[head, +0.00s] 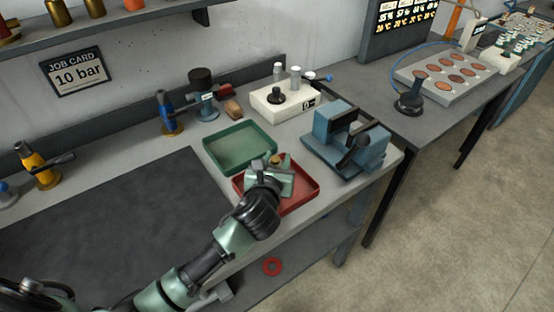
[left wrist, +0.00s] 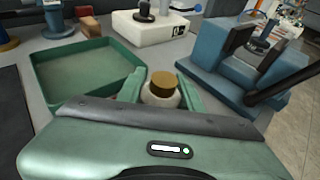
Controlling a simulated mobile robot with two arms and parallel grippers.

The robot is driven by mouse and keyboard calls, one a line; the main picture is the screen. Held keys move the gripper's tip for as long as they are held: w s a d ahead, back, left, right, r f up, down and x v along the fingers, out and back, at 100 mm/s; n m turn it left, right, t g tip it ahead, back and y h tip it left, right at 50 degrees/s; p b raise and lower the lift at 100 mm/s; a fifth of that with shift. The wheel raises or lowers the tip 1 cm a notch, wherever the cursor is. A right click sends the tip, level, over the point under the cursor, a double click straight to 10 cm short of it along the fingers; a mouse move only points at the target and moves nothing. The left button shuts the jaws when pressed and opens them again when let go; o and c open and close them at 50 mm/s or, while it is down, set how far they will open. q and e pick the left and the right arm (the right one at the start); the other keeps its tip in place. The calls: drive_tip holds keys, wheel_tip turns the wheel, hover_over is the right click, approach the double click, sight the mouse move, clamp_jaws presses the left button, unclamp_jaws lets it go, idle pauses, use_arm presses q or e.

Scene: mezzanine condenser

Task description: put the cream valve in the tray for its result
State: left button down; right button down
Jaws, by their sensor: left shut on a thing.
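The cream valve (left wrist: 162,98) has a brass-coloured top and stands between the fingers of my left gripper (head: 275,168), which is shut on it. In the head view only its brass top (head: 277,157) shows clearly; the gripper hides the rest. The gripper is over the red tray (head: 308,192), beside the green tray (head: 213,149). The green tray looks empty and also shows in the left wrist view (left wrist: 133,58). I cannot tell whether the valve touches the red tray's floor. The job card (head: 78,75) reads "10 bar". My right gripper is out of view.
A blue vise (head: 340,145) stands right of the red tray. A white test block (head: 285,103) with knobs is behind the trays. Blue (head: 168,115) and yellow (head: 38,162) valves stand along the back. A dark mat (head: 120,215) lies clear at left.

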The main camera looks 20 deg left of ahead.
use_arm(q)
drive_tip(key=c, duration=1.2)
unclamp_jaws()
drive_tip(key=shift+c, duration=0.2)
drive_tip(key=o, duration=0.3)
drive_tip(key=shift+s, duration=0.1)
drive_tip(key=v, duration=1.2)
drive_tip(key=shift+b, duration=0.35)
